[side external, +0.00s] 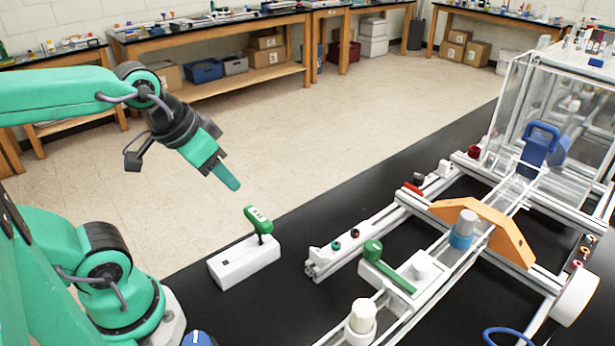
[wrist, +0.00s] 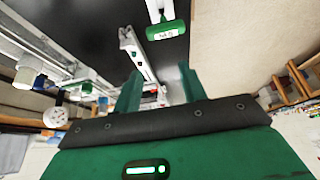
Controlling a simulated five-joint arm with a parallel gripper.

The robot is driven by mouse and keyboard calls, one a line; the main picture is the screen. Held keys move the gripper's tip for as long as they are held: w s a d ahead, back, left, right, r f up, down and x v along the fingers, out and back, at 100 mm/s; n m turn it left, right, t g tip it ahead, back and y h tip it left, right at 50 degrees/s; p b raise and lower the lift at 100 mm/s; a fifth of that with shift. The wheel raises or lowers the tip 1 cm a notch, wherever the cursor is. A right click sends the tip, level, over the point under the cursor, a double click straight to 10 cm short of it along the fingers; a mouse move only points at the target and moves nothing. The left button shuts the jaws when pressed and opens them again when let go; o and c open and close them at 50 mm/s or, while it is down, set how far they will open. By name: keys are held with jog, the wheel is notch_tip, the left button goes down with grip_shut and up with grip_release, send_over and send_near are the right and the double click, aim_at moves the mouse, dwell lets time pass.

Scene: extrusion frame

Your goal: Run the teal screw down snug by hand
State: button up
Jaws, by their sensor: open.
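A small teal screw head (side external: 336,245) sits on the near end of the aluminium extrusion rail, beside a dark red one (side external: 355,233). How far it is seated is too small to tell. In the wrist view the rail (wrist: 148,70) runs between my fingers, with small coloured heads on it. My gripper (side external: 229,180) is raised above and left of the rail, apart from everything. In the wrist view my gripper (wrist: 160,90) shows two green fingers spread, with nothing held between them.
A green-handled driver (side external: 259,219) stands in a white block (side external: 243,262), left of the rail; its label reads M5 in the wrist view. Another green handle (side external: 373,250), an orange bracket (side external: 485,228) and a blue-and-grey cylinder (side external: 464,228) are on the frame. Black tabletop between block and rail is clear.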

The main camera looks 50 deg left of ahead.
jog(key=shift+w, duration=0.1)
jog(key=n+g, duration=0.6)
jog(key=n, duration=0.2)
send_over(336, 247)
jog(key=f, duration=1.2)
jog(key=shift+w+a, duration=0.35)
jog(key=shift+w, duration=0.05)
jog(key=shift+f, duration=3.85)
